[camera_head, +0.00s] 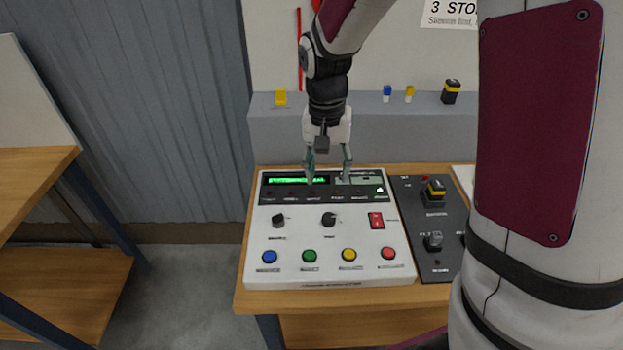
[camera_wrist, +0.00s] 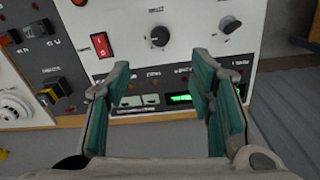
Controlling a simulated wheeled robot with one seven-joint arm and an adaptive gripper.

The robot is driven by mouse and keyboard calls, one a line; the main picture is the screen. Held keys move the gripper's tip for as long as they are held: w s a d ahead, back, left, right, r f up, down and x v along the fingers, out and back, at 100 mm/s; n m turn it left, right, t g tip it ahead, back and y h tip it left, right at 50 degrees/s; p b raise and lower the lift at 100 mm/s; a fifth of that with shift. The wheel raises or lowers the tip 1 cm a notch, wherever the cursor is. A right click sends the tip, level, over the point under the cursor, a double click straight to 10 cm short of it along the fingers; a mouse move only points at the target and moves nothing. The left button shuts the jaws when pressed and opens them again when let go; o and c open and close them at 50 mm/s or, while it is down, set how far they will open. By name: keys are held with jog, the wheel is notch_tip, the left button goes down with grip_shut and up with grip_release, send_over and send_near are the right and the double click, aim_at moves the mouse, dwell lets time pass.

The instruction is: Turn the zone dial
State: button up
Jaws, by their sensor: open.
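A white control panel (camera_head: 260,240) sits on the wooden bench and carries two black dials. One dial (camera_head: 328,220) is near the panel's middle, the other dial (camera_head: 278,220) is to its left. Their labels are too small to read, so I cannot tell which is the zone dial. In the wrist view the middle dial (camera_wrist: 160,36) lies beyond the fingertips, with the other dial (camera_wrist: 230,25) to its right. My gripper (camera_head: 328,177) is open and empty above the panel's dark display strip; its teal fingers (camera_wrist: 159,72) also frame the wrist view. It appears apart from both dials.
A red rocker switch (camera_head: 376,220) is right of the dials. Blue (camera_head: 269,256), green (camera_head: 309,256), yellow (camera_head: 348,255) and red (camera_head: 388,254) buttons line the front. A dark panel (camera_head: 412,205) with switches stands beside it. A grey ledge (camera_head: 370,125) runs behind.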

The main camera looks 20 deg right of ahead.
aim_at(328, 218)
jog(key=f, duration=0.5)
jog(key=f+p, duration=0.1)
jog(key=f, duration=0.8)
jog(key=shift+d+f, duration=0.3)
jog(key=shift+d, duration=0.05)
jog(key=shift+c, duration=0.3)
jog(key=c, duration=1.1)
